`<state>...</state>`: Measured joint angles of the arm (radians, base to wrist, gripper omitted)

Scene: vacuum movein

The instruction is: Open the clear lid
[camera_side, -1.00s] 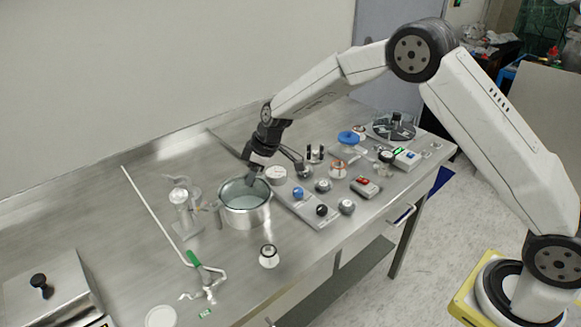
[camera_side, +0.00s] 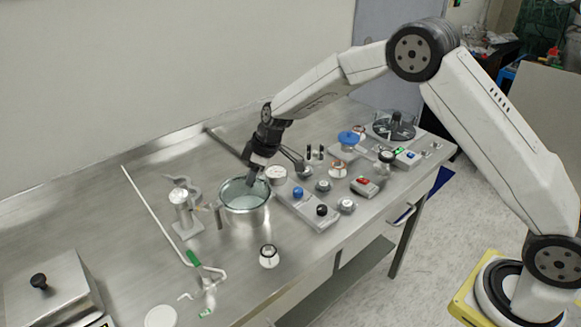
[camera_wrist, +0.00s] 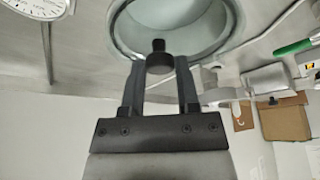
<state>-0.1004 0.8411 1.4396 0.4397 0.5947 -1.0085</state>
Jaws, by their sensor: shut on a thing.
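In the side view, the clear lid (camera_side: 237,192) is a pale, see-through disc at the top of the steel pot (camera_side: 247,217). In the wrist view, the lid (camera_wrist: 170,18) fills the round rim at the top. My gripper (camera_wrist: 160,62) reaches its near edge with two dark fingers, shut on a small black knob (camera_wrist: 158,58). In the side view, my gripper (camera_side: 252,179) comes down at the pot's back right rim. I cannot tell whether the lid is raised from the rim.
A control panel with knobs (camera_side: 321,210) and a red-lit switch box (camera_side: 364,187) stands right of the pot. A metal fitting (camera_side: 183,205) stands close on the left. A small round-topped part (camera_side: 268,256) stands in front. Bare steel table lies at the back left.

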